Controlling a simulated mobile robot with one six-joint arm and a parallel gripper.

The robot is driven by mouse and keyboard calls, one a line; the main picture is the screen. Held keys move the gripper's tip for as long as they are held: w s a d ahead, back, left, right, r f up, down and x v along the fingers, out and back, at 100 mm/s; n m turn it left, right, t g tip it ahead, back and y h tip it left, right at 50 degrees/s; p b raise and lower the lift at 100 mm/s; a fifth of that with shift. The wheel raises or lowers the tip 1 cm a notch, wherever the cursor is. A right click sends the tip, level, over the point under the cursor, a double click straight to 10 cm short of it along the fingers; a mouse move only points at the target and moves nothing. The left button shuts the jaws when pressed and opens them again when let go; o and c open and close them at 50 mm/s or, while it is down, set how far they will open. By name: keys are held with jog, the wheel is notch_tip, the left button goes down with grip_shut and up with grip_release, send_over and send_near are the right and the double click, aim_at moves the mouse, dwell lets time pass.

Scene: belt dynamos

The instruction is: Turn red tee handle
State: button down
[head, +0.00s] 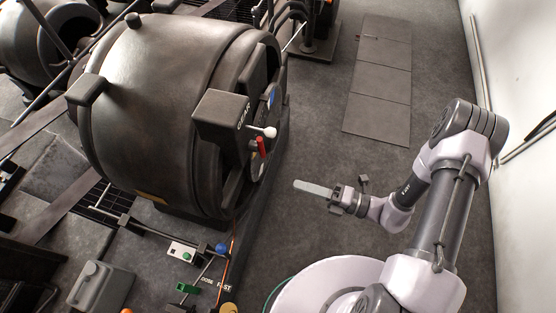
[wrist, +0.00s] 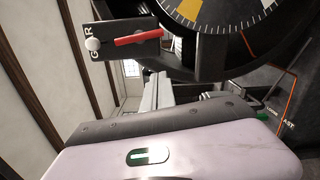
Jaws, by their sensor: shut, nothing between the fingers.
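The red tee handle (head: 261,145) sticks out of the right end of the big dark drum machine, just below a white ball knob (head: 270,132). In the wrist view the red handle (wrist: 138,39) shows as a slanted red bar at upper left, across the dark box marked GEAR (wrist: 120,50). My gripper (head: 298,186) is shut and empty, its long pale fingers pointing left toward the machine. It is lower and to the right of the handle in the head view, with a clear gap between them. The handle's mounting is partly hidden.
The drum machine (head: 150,95) fills the left. A dial with yellow and white sectors (wrist: 215,12) sits beside the handle. Below stand a blue ball knob (head: 221,248) and a green handle (head: 187,288). Floor to the right is open, up to a white wall (head: 515,70).

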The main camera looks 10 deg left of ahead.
aim_at(264, 156)
jog(key=w+a+b, duration=0.3)
jog(key=w+a, duration=0.2)
jog(key=a, duration=0.5)
jog(key=shift+a+r+b, duration=0.25)
jog(key=shift+r+b, duration=0.05)
jog(key=n, duration=0.1)
jog(key=w+n, duration=0.1)
jog(key=shift+w+f+n+b, duration=0.15)
jog(key=shift+w+n+b, duration=0.15)
